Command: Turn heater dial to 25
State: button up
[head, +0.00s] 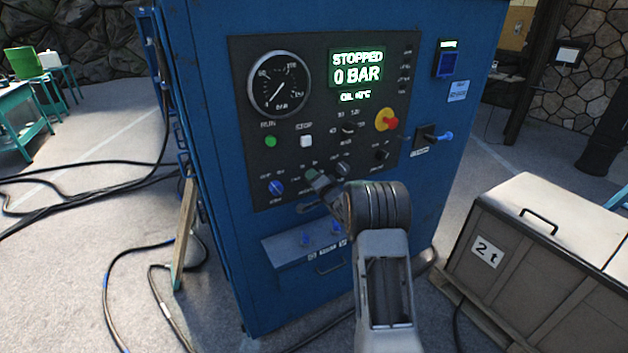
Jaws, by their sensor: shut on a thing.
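The control panel (325,110) is a dark plate on the front of a blue cabinet. My gripper (318,181) reaches up to its lower middle part and is shut on a small dial there, which I take to be the heater dial. The jaws and wrist hide most of that dial, so its pointer and setting cannot be read. The small markings around it are too blurred to read. The display (357,72) shows "STOPPED", "0 BAR" and a blurred oil temperature line.
A blue knob (276,187) is left of my gripper, a black knob (343,169) close to its right. A red emergency button (390,122) and side switch (432,138) stick out. A crate marked "2 t" (535,245) stands right. Cables lie on the floor left.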

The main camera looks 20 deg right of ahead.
jog(key=o, duration=0.9)
jog(key=s, duration=0.4)
jog(key=s+d+b, duration=0.1)
jog(key=s, duration=0.4)
jog(key=s+b, duration=0.1)
jog(key=s, duration=0.3)
jog(key=shift+s+d, duration=0.3)
jog(key=shift+s, duration=0.1)
